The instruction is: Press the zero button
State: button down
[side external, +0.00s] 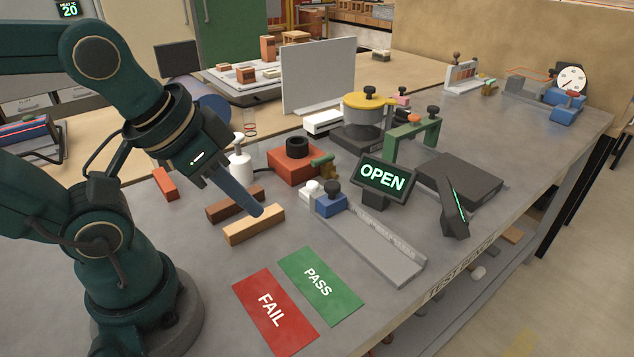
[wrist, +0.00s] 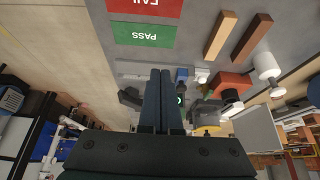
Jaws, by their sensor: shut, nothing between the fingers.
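My gripper (side external: 259,211) is shut and empty, its fingers pointing down to the right. In the side view its tips overlap the light wooden brick (side external: 254,226); whether they touch it I cannot tell. In the wrist view the shut fingers (wrist: 161,74) reach up the middle. No button marked zero can be read. A small white knob (side external: 311,187) stands beside a blue block (side external: 331,206) with a dark knob, at the head of a grey ruled rail (side external: 380,247). The tips are to the left of these, apart from them. A display reading OPEN (side external: 383,178) stands behind the rail.
A dark brown brick (side external: 234,204), a red box (side external: 294,166) and a white bottle (side external: 239,160) stand behind my gripper. A second display (side external: 454,208) is at the right. Flat red FAIL (side external: 274,309) and green PASS (side external: 319,286) mats lie in front.

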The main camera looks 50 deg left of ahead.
dwell(0.5)
jog(key=w+d+r+n+h, duration=0.3)
jog(key=w+d+n, duration=0.1)
jog(key=n+t, duration=0.3)
jog(key=n, duration=1.5)
send_over(313, 185)
jog(key=a, duration=0.1)
notch_tip(313, 185, down, 5)
jog(key=shift+s+a+h, duration=0.2)
jog(key=shift+s+h, duration=0.15)
jog(key=shift+h, duration=0.05)
jog(key=shift+f, duration=4.45)
